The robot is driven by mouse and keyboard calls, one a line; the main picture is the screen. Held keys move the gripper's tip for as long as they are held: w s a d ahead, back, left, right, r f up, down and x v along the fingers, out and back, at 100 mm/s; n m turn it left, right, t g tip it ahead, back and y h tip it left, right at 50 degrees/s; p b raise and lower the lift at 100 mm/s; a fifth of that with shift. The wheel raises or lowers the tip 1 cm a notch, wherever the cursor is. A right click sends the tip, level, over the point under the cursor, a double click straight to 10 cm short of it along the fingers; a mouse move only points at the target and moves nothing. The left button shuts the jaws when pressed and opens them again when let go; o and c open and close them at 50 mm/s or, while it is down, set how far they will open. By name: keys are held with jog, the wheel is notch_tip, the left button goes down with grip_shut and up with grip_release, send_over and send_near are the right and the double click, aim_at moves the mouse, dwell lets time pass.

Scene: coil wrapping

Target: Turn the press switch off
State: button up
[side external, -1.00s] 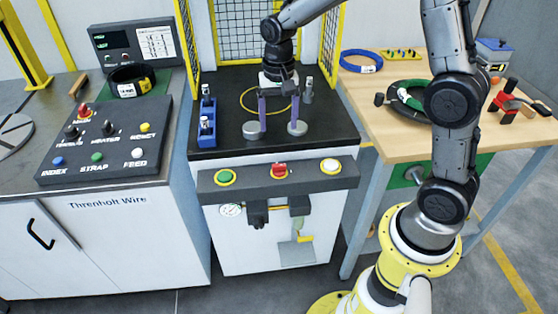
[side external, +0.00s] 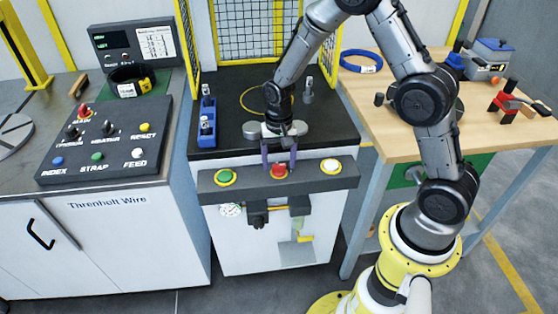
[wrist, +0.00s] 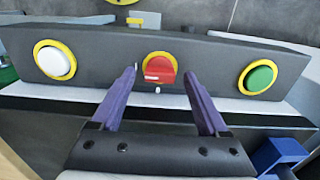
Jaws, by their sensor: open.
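The press switch appears to be the red rotary knob (side external: 278,171) on a yellow ring, in the middle of the dark front panel (side external: 240,182). In the wrist view the red knob (wrist: 159,68) sits between and just beyond my fingertips. My gripper (side external: 279,163) is open, its two purple fingers pointing down at the panel, close to the knob. In the wrist view my gripper (wrist: 161,70) has a finger on each side of the knob, with nothing held. I cannot tell whether the fingers touch it.
A green button (side external: 225,177) and a white button (side external: 331,167) flank the knob. A blue block (side external: 207,125) stands on the press table's left. A control box (side external: 105,140) is at left. A wooden table (side external: 400,130) with tools is at right.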

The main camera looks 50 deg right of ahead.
jog(key=shift+f, duration=0.1)
grip_shut()
dwell(0.4)
jog(key=shift+n, duration=0.3)
jog(key=n, duration=0.3)
jog(key=shift+n, duration=0.3)
jog(key=n, duration=1.3)
jog(key=shift+n, duration=0.3)
